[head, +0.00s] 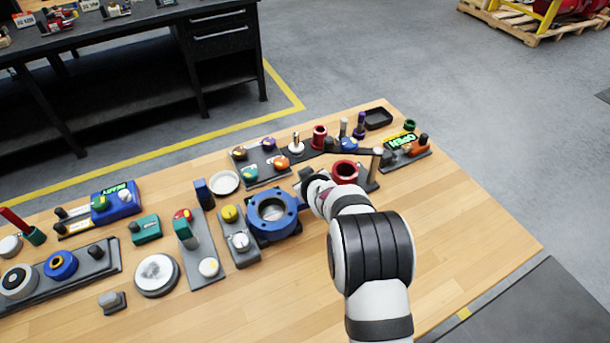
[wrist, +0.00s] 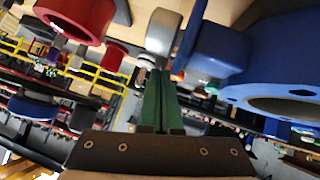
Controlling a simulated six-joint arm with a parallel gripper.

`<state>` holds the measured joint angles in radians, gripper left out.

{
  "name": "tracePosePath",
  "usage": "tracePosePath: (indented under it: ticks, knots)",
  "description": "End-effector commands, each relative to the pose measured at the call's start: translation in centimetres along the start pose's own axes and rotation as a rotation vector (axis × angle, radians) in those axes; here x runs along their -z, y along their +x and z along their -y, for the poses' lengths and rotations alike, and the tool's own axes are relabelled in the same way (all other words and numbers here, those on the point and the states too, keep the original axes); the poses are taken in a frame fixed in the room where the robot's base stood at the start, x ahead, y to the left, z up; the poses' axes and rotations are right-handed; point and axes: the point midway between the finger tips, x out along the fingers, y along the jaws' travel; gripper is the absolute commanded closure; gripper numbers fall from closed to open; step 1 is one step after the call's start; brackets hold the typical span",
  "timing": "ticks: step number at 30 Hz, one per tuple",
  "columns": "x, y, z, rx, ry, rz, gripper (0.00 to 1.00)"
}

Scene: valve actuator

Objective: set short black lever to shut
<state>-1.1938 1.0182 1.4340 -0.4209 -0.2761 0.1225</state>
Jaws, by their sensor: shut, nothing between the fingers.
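In the head view, the blue round valve body (head: 291,222) stands on the table just left of my wrist. It also shows at the right of the wrist view (wrist: 285,55). My gripper's green fingers (wrist: 160,73) are together and empty. In the wrist view, their tips point at a grey rounded part (wrist: 163,35); I cannot tell whether they touch it. A blue block (wrist: 216,50) is right of that part. In the head view, my wrist covers the fingers. A flat black bar (head: 345,150) lies behind my wrist; I cannot tell whether it is the short black lever.
Panels with knobs (head: 200,245) crowd the table's left. A green "OPEN" sign (head: 401,141) is at back right. The front right wood is clear.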

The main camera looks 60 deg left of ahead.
Motion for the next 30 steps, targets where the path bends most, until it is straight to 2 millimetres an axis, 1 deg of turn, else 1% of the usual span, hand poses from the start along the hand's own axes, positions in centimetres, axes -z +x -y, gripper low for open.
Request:
tracePosePath:
  ticks: [1, 9, 11, 14, 17, 18, 21, 24, 27, 30]
  knots:
    - [-0.5, 0.3, 0.1, 0.001, 0.002, 0.006, 1.0]
    - [-0.7, 0.2, 0.1, 0.002, 0.005, 0.013, 1.0]
    - [-0.4, 0.0, 0.2, 0.003, 0.005, 0.013, 1.0]
    - [0.9, -0.9, 0.1, 0.001, 0.001, 0.006, 1.0]
    - [3.0, -2.4, 0.0, -0.001, -0.001, -0.004, 1.0]
    - [3.4, -3.4, -0.1, -0.002, 0.0, -0.003, 1.0]
    - [3.6, -6.7, -0.1, -0.002, 0.0, -0.004, 1.0]
    - [3.9, -9.4, -0.2, -0.002, -0.001, -0.006, 1.0]
    - [4.0, -11.2, -0.2, -0.002, -0.002, -0.007, 1.0]
    - [4.1, -12.2, -0.2, -0.002, -0.001, -0.006, 1.0]
